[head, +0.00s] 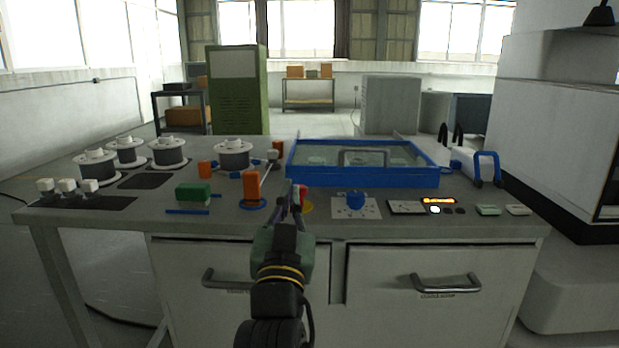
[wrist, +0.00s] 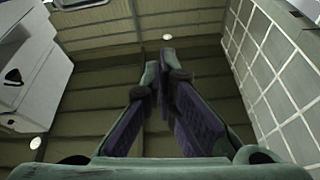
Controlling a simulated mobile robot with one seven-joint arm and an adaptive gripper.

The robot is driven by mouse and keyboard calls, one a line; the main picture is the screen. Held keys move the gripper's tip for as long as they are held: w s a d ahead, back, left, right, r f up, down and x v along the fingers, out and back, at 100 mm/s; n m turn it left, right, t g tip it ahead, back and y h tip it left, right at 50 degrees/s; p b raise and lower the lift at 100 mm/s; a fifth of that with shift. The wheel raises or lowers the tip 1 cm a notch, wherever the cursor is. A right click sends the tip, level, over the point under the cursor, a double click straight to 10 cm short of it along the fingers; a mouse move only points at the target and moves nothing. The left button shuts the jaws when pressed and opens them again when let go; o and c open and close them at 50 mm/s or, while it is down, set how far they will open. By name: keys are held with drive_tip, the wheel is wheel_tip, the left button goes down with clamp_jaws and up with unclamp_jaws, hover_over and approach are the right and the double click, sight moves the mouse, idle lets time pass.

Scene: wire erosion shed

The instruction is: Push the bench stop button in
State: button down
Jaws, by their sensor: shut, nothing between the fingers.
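The bench stop button (head: 303,194) is a small red piece by a yellow base (head: 308,208) on the front part of the bench (head: 230,222). My gripper partly hides it in the head view. My gripper (head: 296,190) is shut and empty, its fingers pointing up. In the head view its tips overlap the button; I cannot tell whether they touch it. In the wrist view my gripper (wrist: 166,62) has its fingertips together against the ceiling and walls; the button does not show there.
Right of the button are a blue knob (head: 355,200) on a white plate and a panel with a lit orange display (head: 438,201). An orange-handled lever (head: 252,187) stands close left. Two drawer handles (head: 445,284) protrude below.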

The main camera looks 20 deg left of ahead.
drive_tip(key=shift+w+d+f+m+h, duration=0.3)
drive_tip(key=shift+w+d+h, duration=0.1)
drive_tip(key=shift+w+d, duration=0.2)
drive_tip(key=shift+a, duration=0.1)
drive_tip(key=w, duration=0.3)
drive_tip(key=w+a+p, duration=0.1)
drive_tip(key=w, duration=0.2)
drive_tip(key=w+a+p, duration=0.1)
drive_tip(key=w, duration=0.2)
drive_tip(key=shift+a+r, duration=0.2)
drive_tip(key=shift+r, duration=0.2)
drive_tip(key=shift+a+f, duration=0.1)
drive_tip(key=shift+f, duration=0.6)
